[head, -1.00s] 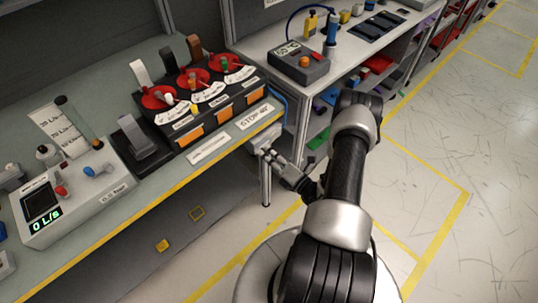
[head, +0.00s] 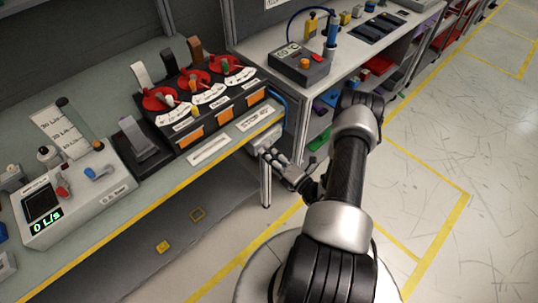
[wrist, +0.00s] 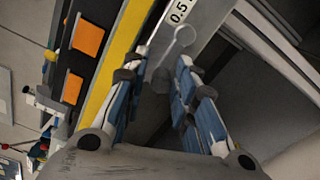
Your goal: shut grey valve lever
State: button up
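My gripper (head: 268,154) is beside the right end of the bench front, close to a grey box (head: 262,137) below the bench edge. In the wrist view my gripper (wrist: 165,72) has its blue-padded fingers apart. A grey rod with a rounded end (wrist: 184,37) shows between and just beyond the fingertips, in front of a grey panel with a "0.5" label (wrist: 180,12). It looks like a grey lever; I cannot tell whether the fingers touch it. In the head view the gripper hides it.
The bench's yellow-edged front (wrist: 119,60) runs close along the left finger. On the bench stand a black panel with red dials (head: 159,99) and a flow meter reading "0 L/s" (head: 45,220). A second bench (head: 255,52) stands behind. Open floor lies to the right.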

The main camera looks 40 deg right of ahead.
jog(key=shift+o, duration=0.8)
jog(key=shift+a, duration=0.1)
jog(key=shift+f, duration=0.1)
jog(key=s, duration=1.2)
jog(key=shift+d, duration=0.45)
